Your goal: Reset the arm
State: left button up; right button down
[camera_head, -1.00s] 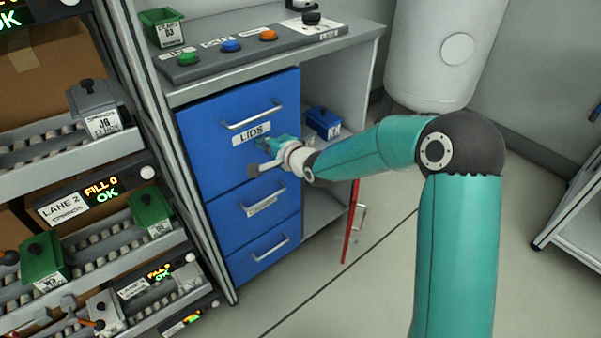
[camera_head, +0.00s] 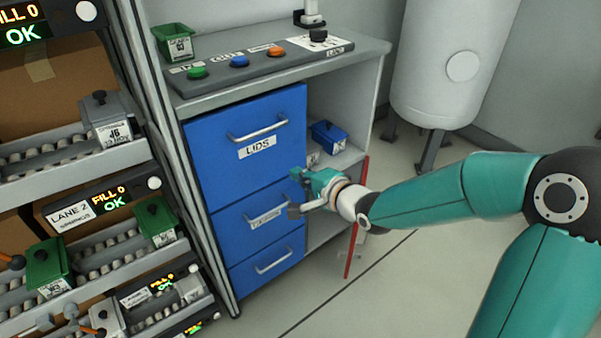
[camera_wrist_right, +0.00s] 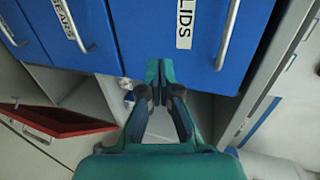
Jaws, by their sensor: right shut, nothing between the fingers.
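My right arm, teal with a dark elbow, comes in from the right in the head view. Its gripper (camera_head: 298,192) is shut and empty, just in front of the right side of the blue drawer cabinet. It also shows in the right wrist view (camera_wrist_right: 158,75), fingertips together. The LIDS drawer (camera_head: 250,170) is the top blue drawer; the gripper is near its lower right corner, and I cannot tell whether it touches. The label of the middle drawer (camera_head: 240,222) is partly covered by the gripper. My left gripper is not in view.
A red-edged door (camera_head: 357,225) stands open right of the cabinet. A blue bin (camera_head: 328,135) sits on the shelf inside. The bench top (camera_head: 215,92) carries a button panel and a green bin (camera_head: 175,42). Roller racks (camera_head: 75,160) fill the left. Floor at lower middle is clear.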

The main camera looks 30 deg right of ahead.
jog(key=s+a+f+n+g+y, duration=0.15)
jog(key=a+f, duration=0.25)
jog(key=f, duration=0.4)
jog(key=s+a+f+g, duration=0.3)
jog(key=f, duration=0.4)
jog(key=s+a+f+g+y, duration=0.1)
jog(key=s+a+f+g, duration=0.2)
jog(key=f, duration=0.5)
jog(key=s+a+f+n+g, duration=0.35)
jog(key=s+f, duration=0.25)
jog(key=s, duration=0.2)
jog(key=s+a+f+n+g, duration=0.25)
jog(key=s+f+n, duration=0.25)
jog(key=s+f, duration=0.25)
pick_arm(q)
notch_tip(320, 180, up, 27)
jog(key=p, duration=2.7)
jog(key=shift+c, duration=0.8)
pick_arm(e)
notch_tip(320, 180, up, 28)
jog(key=s+n, duration=0.1)
jog(key=n, duration=0.3)
jog(key=shift+s+f+n, duration=0.15)
jog(key=shift+s+n, duration=0.15)
jog(key=shift+s, duration=0.05)
